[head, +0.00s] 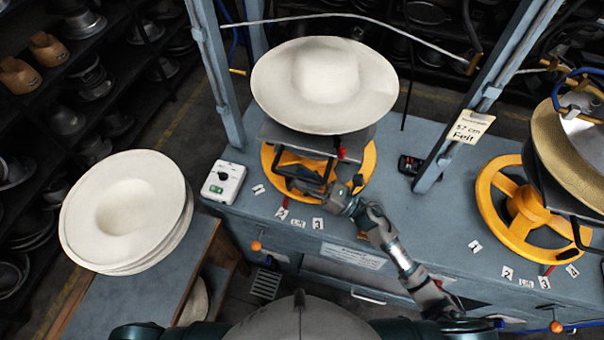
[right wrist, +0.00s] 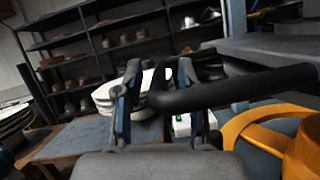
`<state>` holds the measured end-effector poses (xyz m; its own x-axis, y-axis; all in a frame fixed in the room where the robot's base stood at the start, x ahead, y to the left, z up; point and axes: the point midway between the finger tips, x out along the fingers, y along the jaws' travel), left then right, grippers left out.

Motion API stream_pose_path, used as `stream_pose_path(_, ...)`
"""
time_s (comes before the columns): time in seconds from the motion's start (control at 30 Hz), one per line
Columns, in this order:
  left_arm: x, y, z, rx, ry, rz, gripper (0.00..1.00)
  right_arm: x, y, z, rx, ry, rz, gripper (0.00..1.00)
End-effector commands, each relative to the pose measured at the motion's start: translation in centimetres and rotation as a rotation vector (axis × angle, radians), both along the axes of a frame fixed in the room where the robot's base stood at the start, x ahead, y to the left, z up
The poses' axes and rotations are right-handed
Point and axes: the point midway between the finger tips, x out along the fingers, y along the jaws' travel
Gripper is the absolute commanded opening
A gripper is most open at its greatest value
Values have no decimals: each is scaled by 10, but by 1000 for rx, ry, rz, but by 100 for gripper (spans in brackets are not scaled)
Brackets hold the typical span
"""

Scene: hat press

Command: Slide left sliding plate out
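The left sliding plate (head: 285,141) is a dark flat plate under a wide cream hat (head: 325,85), above a yellow wheel-like ring (head: 367,165) on the left press. A black bar handle (head: 303,175) hangs at its front. My right gripper (head: 345,194) is just in front of this handle, at its right side. My left gripper is out of view.
A stack of cream hats (head: 125,212) lies on a side table (head: 130,300) at left. A white box with a dial (head: 223,182) sits on the blue-grey bench (head: 410,225). Upright posts (head: 215,70) flank the press. A second press with a yellow ring (head: 490,190) is at right.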

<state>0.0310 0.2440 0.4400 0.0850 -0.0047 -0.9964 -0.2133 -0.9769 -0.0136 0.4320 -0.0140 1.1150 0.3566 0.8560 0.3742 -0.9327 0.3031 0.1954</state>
Motion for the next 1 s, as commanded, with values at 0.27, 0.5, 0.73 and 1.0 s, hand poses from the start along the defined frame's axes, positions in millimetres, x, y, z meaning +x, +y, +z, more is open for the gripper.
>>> stream_pose_path(0.27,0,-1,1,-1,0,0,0,2,5,2,0,-1,0,39)
stream_pose_path(0.5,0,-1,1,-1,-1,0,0,2,4,2,0,0,0,0)
stream_pose_path(0.73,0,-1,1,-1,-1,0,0,2,4,2,0,1,-2,0)
stream_pose_path(1.0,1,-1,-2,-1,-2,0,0,2,4,1,0,0,-1,0)
